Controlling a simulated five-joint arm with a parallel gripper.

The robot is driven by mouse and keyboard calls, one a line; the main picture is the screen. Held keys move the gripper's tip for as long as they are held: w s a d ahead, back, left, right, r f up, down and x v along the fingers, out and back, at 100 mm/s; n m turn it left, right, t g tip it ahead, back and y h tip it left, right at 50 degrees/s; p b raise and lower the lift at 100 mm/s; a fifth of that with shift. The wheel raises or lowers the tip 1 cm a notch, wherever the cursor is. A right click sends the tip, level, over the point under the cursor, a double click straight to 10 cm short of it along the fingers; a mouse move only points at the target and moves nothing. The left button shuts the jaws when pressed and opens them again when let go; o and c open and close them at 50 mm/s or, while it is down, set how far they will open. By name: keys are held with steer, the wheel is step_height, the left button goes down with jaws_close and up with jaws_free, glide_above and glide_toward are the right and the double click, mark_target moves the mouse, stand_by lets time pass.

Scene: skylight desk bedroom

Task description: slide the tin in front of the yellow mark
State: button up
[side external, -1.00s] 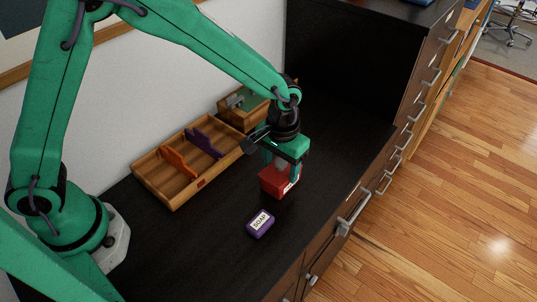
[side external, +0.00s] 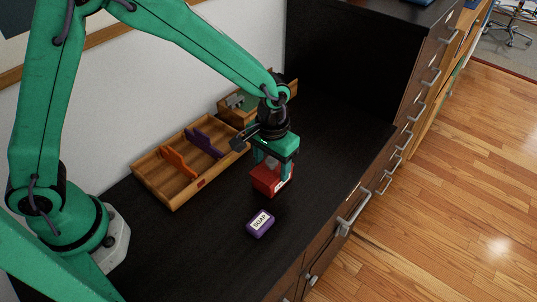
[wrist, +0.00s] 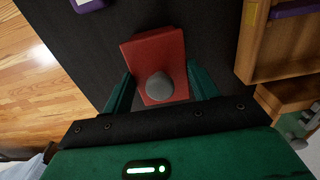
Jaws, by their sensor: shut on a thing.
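The tin is a red block-like thing (side external: 268,182) with a grey knob on top, standing on or just above the dark desktop; I cannot tell which. My gripper (side external: 272,174) points down and is shut on it. In the wrist view the red tin (wrist: 155,52) lies between the two green fingers (wrist: 160,93). A small yellow mark (wrist: 251,12) shows on the wall of the wooden tray (wrist: 250,45), right of the tin and further up the picture. The tray (side external: 222,171) stands left of the tin in the side view, apart from it.
A purple soap box (side external: 260,224) lies on the desktop nearer the camera. The tray has orange (side external: 178,163) and purple (side external: 205,143) dividers. A smaller wooden box (side external: 236,117) stands behind my gripper. The desk's drawer edge is at the right.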

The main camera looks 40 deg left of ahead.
steer(key=shift+s+a, duration=0.6)
steer(key=shift+a, duration=0.65)
steer(key=shift+s+a, duration=0.65)
steer(key=shift+a, duration=0.6)
steer(key=shift+s+a, duration=0.6)
steer(key=shift+a, duration=0.65)
stand_by(0.7)
steer(key=o, duration=1)
step_height(320, 180, up, 8)
steer(key=shift+f, duration=0.1)
